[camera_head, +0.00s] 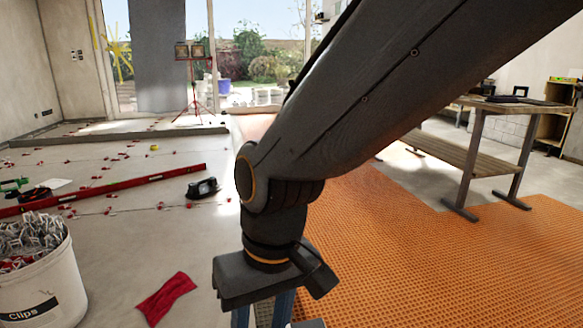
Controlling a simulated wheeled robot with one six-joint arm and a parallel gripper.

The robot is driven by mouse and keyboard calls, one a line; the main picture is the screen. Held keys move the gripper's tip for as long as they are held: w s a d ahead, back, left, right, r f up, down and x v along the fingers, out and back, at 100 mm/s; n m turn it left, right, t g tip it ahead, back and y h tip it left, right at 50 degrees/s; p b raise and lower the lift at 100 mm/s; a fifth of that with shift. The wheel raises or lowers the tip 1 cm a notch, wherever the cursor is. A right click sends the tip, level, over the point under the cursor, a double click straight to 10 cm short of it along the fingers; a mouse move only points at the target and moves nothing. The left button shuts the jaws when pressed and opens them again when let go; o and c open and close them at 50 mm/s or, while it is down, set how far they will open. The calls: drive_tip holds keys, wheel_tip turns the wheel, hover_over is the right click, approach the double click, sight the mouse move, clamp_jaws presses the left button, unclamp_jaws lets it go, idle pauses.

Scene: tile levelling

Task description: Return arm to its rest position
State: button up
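My dark grey arm comes in from the upper right of the head view and reaches down to the lower middle. My gripper (264,297) is at the bottom edge of the picture and points downward. Two bluish, finger-like parts show below its body with a gap between them. Their tips are cut off by the frame, so I cannot tell whether it is open or shut or holds anything. It hangs between the pale tiled floor (130,235) on the left and the orange matting (420,255) on the right.
A white bucket of clips (45,290) stands lower left, beside a red cloth (167,297). A long red level (120,187) and a black tool (202,188) lie on the tiles among small red clips. A workbench (480,146) stands right; a red tripod lamp (193,85) stands behind.

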drive_tip(key=s+d+r+m+p, duration=0.2)
drive_tip(key=d+r+p, duration=1)
drive_tip(key=p, duration=0.7)
drive_tip(key=s+d+r+m+h+p, duration=0.1)
drive_tip(key=d+r+m+p, duration=0.3)
drive_tip(key=d+r+p, duration=0.7)
drive_tip(key=shift+s+d+r+p, duration=0.4)
drive_tip(key=shift+s+r+p, duration=0.25)
drive_tip(key=shift+r+p, duration=3.5)
